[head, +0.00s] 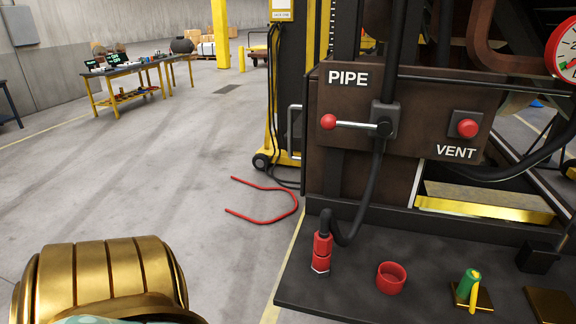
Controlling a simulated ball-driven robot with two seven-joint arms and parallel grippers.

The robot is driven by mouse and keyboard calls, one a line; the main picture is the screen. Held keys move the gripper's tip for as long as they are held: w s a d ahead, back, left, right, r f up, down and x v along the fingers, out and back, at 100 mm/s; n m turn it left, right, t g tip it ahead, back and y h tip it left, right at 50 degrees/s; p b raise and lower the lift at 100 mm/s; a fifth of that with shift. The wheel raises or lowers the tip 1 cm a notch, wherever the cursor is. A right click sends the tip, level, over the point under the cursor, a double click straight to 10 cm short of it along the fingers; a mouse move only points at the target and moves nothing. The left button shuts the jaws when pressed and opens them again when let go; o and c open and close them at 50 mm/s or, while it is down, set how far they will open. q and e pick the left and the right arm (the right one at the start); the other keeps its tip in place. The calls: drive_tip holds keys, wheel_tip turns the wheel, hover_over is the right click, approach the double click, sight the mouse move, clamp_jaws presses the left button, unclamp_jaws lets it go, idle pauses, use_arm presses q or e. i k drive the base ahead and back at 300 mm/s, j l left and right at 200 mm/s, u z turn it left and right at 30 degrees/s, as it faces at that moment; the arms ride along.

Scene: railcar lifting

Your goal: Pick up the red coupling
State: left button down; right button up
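The red coupling (321,253) stands upright on the dark ledge (345,298), at its left part. It is a red fitting with a pale metallic band near its lower end. Its top joins a black hose (370,195) that loops up toward the PIPE panel. A short red open ring or cup (391,278) sits on the ledge to the right of the coupling, apart from it. Neither of my grippers is in view.
Right of the ring are a green and yellow valve (468,287) and dark blocks. Above is the PIPE panel with a red-knobbed lever (328,122) and a red VENT button (468,128). A bent red rod (292,207) lies on the floor. Floor at left is mostly clear.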

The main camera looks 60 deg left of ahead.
sight(323, 242)
drive_tip(key=j+u, duration=0.1)
drive_tip(key=u, duration=0.35)
drive_tip(key=j+u, duration=0.1)
drive_tip(key=u, duration=0.35)
drive_tip(key=j+u, duration=0.1)
drive_tip(key=u, duration=0.3)
